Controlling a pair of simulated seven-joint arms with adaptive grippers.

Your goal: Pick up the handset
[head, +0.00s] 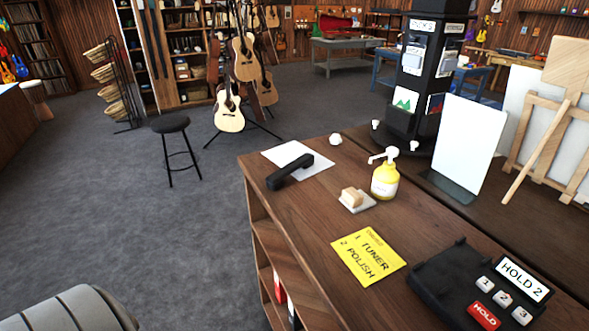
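The black handset (290,171) lies at the far left end of the wooden counter, partly on a white sheet (291,154) and partly on the bare wood near the edge. The black phone base (450,285) sits at the near right of the counter. It has a "HOLD 2" display (523,279), white numbered buttons and a red HOLD button; its cradle is empty. Neither of my grippers shows in the head view.
A white panel (468,148) and dark display tower (425,80) stand behind.

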